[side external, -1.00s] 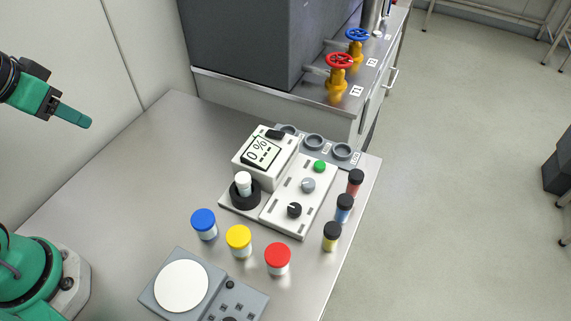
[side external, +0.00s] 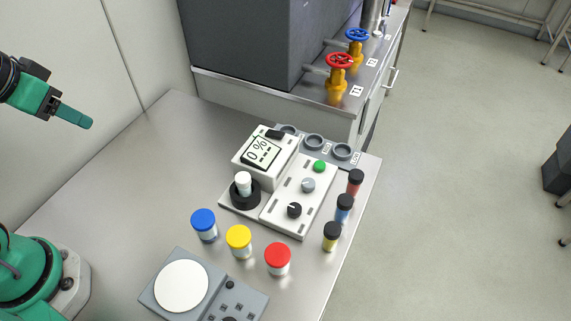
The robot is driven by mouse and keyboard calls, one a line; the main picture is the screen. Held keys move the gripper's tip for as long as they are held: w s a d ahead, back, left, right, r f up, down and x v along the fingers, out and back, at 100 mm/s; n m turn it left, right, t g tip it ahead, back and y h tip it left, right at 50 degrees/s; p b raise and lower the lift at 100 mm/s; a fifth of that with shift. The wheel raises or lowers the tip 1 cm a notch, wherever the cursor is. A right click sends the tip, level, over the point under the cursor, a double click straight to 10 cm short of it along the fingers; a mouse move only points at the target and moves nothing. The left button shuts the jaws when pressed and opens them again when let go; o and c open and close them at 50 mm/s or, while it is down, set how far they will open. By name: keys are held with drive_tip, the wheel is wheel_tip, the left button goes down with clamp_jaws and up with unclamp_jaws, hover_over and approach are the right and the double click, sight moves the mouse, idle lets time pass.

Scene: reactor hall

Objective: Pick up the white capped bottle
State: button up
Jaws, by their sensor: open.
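The white capped bottle (side external: 243,183) stands upright in a round black holder (side external: 246,199) on the left part of a white instrument with a display reading "0 %". My gripper (side external: 76,116) is at the upper left, high and well to the left of the bottle. It is open and empty, though seen from the side, so the gap between its fingers does not show clearly. The lower part of the bottle is hidden by the holder.
Blue (side external: 204,224), yellow (side external: 238,240) and red (side external: 278,258) capped jars stand in front of the instrument. Several black-capped vials (side external: 344,208) stand to its right. A scale with a white plate (side external: 182,286) is at the front. The table's left part (side external: 130,185) is clear.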

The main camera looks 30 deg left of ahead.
idle(0.3)
drive_tip(key=n+g, duration=0.5)
drive_tip(key=n, duration=0.1)
hover_over(243, 176)
drive_tip(key=f, duration=0.7)
drive_tip(key=a+f, duration=0.1)
drive_tip(key=f, duration=0.3)
drive_tip(key=shift+s+f, duration=0.1)
drive_tip(key=shift+f, duration=0.05)
drive_tip(key=shift+d+f+g, duration=0.3)
drive_tip(key=shift+d+f, duration=0.1)
drive_tip(key=shift+d, duration=0.1)
drive_tip(key=shift+f, duration=3.9)
